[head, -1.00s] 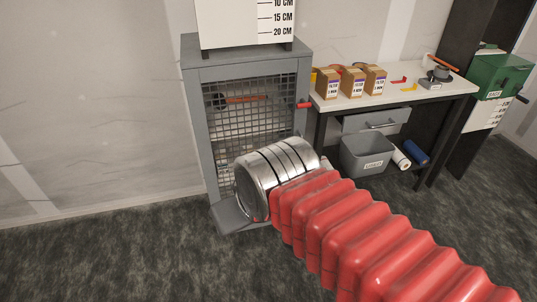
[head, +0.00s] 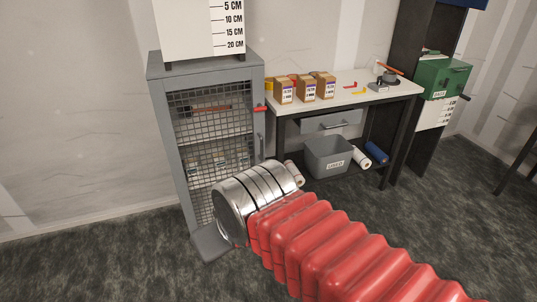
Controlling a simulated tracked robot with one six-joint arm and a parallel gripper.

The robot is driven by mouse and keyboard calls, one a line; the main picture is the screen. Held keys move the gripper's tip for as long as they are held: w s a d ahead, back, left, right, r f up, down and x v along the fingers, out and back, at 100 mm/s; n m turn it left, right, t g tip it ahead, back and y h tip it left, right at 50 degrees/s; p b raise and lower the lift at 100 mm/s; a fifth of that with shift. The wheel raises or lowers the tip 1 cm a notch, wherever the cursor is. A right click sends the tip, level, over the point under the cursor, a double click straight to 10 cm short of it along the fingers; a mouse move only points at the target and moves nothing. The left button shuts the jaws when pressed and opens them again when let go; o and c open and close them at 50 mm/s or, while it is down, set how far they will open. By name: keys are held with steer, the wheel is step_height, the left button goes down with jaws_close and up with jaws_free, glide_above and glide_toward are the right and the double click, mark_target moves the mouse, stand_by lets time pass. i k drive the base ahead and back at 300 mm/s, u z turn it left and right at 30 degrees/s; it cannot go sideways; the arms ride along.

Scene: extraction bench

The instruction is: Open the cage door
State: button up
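The grey metal cage (head: 170,125) stands against the wall on the left. Its mesh door (head: 215,135) faces me and looks shut. A red lever (head: 260,108) sticks out at the door's upper right edge. A grey upright handle (head: 262,146) is below it on the right side. My arm, with red bellows and a silver drum-shaped end, reaches up from the lower right and covers the lower right part of the door. My gripper's fingers do not show; the drum may hide them. I see no contact with the lever or handle.
Right of the cage is a workbench (head: 350,97) with several small boxes (head: 305,88) on top. A grey bin (head: 327,157) and a blue roll (head: 376,152) are beneath it. A green box (head: 442,76) is farther right. The dark carpet (head: 90,270) in front is clear.

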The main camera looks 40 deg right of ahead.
mark_target(158, 88)
steer(key=k, duration=0.7)
steer(key=z, duration=0.45)
steer(key=i, duration=2)
steer(key=u, duration=0.45)
